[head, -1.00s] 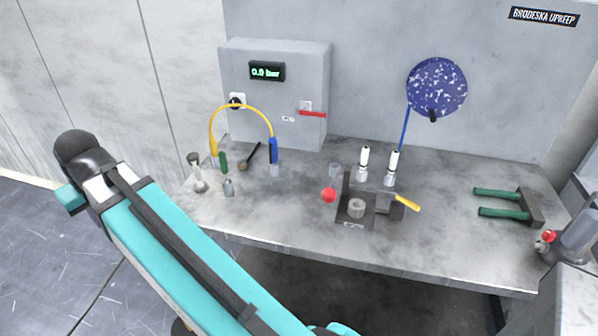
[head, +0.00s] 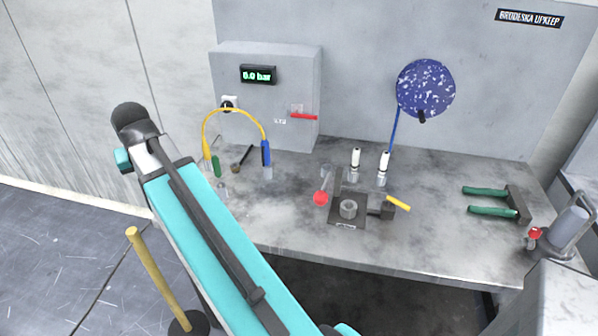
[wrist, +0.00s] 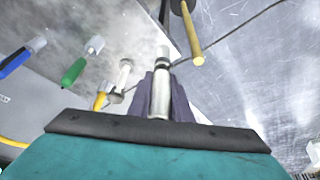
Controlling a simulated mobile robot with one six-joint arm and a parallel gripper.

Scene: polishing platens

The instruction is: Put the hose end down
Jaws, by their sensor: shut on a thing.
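In the wrist view, my gripper (wrist: 162,78) has its dark purple-grey fingers shut on a silver cylinder with dark bands and a pale tip, which I take to be the hose end (wrist: 160,95). It is held clear of the surfaces behind it. I see no hose leading from it. In the head view, my arm hides the gripper and the held piece. A yellow hose (head: 235,110) arches over the bench at left, with a yellow end and a blue end (head: 266,152); the blue end also shows in the wrist view (wrist: 17,62).
A green-handled piece (head: 216,166) and a dark tool (head: 243,158) are near the hose. A holder with a red knob (head: 321,198), two white-topped fittings and green-handled pliers (head: 490,200) occupy the bench (head: 430,240). A yellow post (head: 150,262) stands on the floor by my arm.

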